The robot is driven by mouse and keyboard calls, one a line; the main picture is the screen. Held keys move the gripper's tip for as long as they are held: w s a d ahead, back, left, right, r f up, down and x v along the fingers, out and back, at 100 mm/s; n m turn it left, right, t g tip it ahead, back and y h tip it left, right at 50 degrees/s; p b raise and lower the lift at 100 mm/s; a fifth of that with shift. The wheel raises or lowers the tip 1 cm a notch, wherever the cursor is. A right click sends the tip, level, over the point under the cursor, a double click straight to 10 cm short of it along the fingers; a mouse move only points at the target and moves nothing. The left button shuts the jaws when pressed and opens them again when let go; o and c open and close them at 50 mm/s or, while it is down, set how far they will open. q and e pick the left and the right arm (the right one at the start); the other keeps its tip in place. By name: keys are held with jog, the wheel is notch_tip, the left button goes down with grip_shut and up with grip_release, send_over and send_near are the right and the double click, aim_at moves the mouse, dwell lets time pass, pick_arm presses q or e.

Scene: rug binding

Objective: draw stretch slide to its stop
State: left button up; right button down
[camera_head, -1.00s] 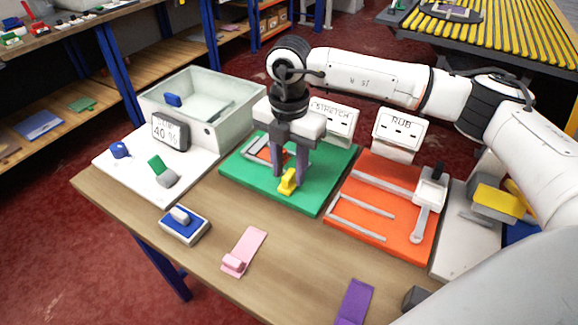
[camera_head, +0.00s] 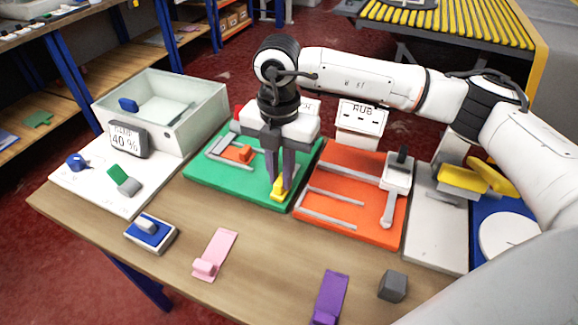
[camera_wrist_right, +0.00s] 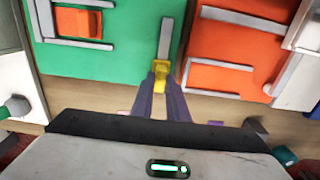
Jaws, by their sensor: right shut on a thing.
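The yellow piece (camera_head: 279,188) sits near the front right corner of the green stretch board (camera_head: 212,184). In the right wrist view, the yellow piece (camera_wrist_right: 159,75) lies at the near end of a straight grey rail (camera_wrist_right: 166,38) on the green board (camera_wrist_right: 110,70). My right gripper (camera_head: 281,182) points down and is shut on the yellow piece; in the wrist view its purple fingers (camera_wrist_right: 161,88) flank it. The stretch sign is mostly hidden behind my right wrist. My left gripper is not in view.
An orange block (camera_head: 239,153) in a grey frame is on the green board's left. The orange rub board (camera_head: 320,232) with grey rails and lever is close on the right. A pink strip (camera_head: 218,250), purple strip (camera_head: 329,298) and grey block (camera_head: 393,286) lie in front.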

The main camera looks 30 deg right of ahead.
jog(key=shift+s+d, duration=0.1)
jog(key=shift+d, duration=0.05)
jog(key=c, duration=1.7)
grip_release()
jog(key=shift+s, duration=0.1)
jog(key=shift+r, duration=0.1)
jog(key=shift+r, duration=0.3)
notch_tip(320, 180, up, 10)
jog(key=shift+f+b, duration=0.2)
jog(key=shift+b, duration=0.25)
